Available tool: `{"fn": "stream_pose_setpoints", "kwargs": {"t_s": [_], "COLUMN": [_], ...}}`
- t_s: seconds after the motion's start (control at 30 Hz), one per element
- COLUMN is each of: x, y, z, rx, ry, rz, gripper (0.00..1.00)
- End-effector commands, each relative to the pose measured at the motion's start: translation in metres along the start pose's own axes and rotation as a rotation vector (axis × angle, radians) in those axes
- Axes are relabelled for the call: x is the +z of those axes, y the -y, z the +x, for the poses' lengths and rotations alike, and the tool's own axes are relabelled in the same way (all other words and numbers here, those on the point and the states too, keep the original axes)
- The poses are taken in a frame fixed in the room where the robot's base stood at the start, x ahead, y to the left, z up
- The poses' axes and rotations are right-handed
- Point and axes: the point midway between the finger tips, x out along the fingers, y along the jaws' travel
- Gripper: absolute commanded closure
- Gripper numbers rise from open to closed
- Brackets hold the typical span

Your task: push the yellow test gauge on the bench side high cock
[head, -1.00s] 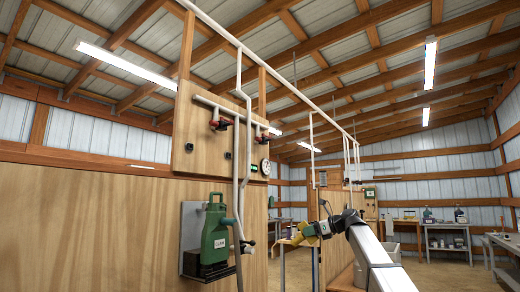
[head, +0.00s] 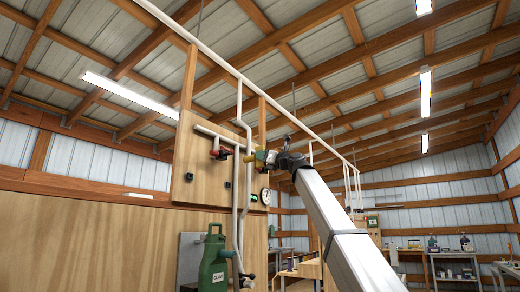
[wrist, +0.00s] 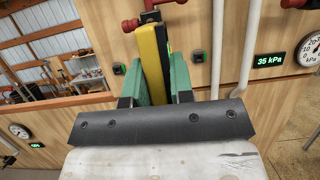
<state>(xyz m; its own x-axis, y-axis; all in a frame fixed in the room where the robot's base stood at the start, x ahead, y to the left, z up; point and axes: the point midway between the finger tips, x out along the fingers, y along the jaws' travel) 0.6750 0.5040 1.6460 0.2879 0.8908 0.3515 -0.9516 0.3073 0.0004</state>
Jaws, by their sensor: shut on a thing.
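My gripper (wrist: 155,92) is shut on the yellow test gauge (wrist: 153,60); its green pads press on both sides. In the head view, the raised arm ends in my gripper (head: 275,160) with the gauge (head: 261,157) pointing left. The wooden panel bears a left red-handled cock (head: 219,153) and a right one (head: 247,158), partly hidden by the gauge. In the wrist view, the left cock (wrist: 131,25) shows just beyond the gauge's far end, and the right cock (wrist: 294,3) is at the top edge. I cannot tell which is the bench side high one. The gauge appears apart from the panel.
White pipes (wrist: 246,60) run down the panel beside a 35 kPa display (wrist: 269,60) and a round dial (wrist: 311,48). Benches (head: 455,262) line the far right; the air around the arm looks clear.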

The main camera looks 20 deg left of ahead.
Motion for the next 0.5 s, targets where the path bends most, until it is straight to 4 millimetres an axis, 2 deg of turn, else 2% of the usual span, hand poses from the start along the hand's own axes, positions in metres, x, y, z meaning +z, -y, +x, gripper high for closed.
{"fn": "stream_pose_setpoints", "kwargs": {"t_s": [0.03,0.17,0.5], "x": [0.013,0.028,0.032], "y": [-0.005,-0.014,-0.017], "z": [0.007,0.013,0.013], "rx": [0.01,0.025,0.029], "ry": [0.013,0.03,0.034], "rz": [0.003,0.009,0.011], "gripper": [1.0,1.0,1.0]}}
